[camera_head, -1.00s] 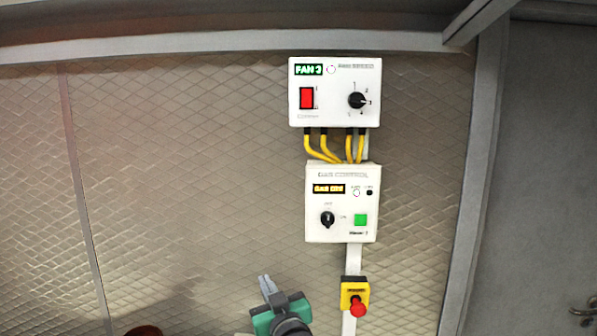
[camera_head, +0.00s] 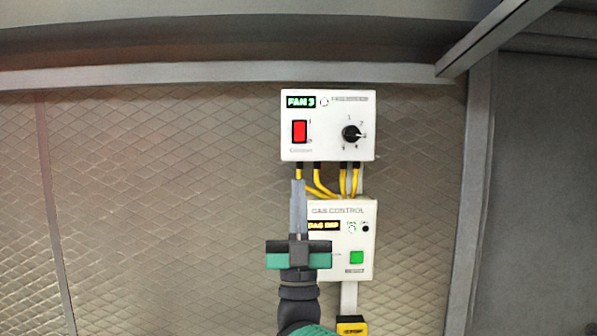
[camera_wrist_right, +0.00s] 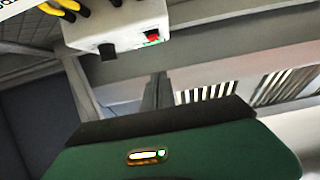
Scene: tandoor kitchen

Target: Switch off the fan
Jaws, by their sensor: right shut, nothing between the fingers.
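The fan control box (camera_head: 328,148) is a white box on the wall with a lit "FAN 3" display (camera_head: 300,102), a red rocker switch (camera_head: 299,131) and a black knob (camera_head: 351,133). My right gripper (camera_head: 298,183) is shut and empty, pointing up just below the box's lower left, under the red switch. Its fingers overlap the yellow cables in the head view. In the right wrist view the fingers (camera_wrist_right: 156,88) are together, and the fan box (camera_wrist_right: 120,28) shows above them with its knob and red switch. I cannot tell the exact gap to the box. My left gripper is not in view.
A white gas control box (camera_head: 360,236) hangs below, partly hidden by my right gripper. Yellow cables (camera_head: 345,180) link the boxes. A yellow emergency stop box (camera_head: 352,326) is at the bottom edge. Bare quilted metal wall (camera_head: 160,200) lies to the left.

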